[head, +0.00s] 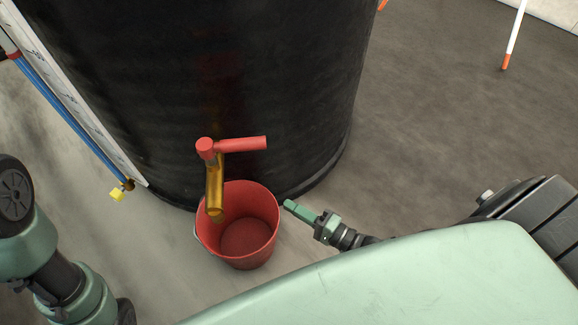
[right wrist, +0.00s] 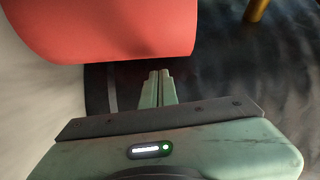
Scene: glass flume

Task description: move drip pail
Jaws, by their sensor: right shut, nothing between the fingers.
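A red pail (head: 240,247) stands on the floor against the foot of a black barrel, under a brass tap (head: 214,188) with a red lever handle (head: 240,144). The inside of the pail looks empty. My right gripper (head: 289,205) is shut and empty, just to the right of the pail's rim. In the right wrist view the shut fingers (right wrist: 160,76) point at the dark barrel, with the red pail (right wrist: 115,28) filling the upper left, apart from them. The brass tap shows partly at the top (right wrist: 256,10). My left gripper is not in view.
The large black barrel (head: 240,80) rises behind the pail and blocks the way there. A white strip with a blue tube (head: 72,117) and a yellow-ended fitting (head: 118,194) run down its left side. A white pole with an orange tip (head: 514,35) stands at upper right.

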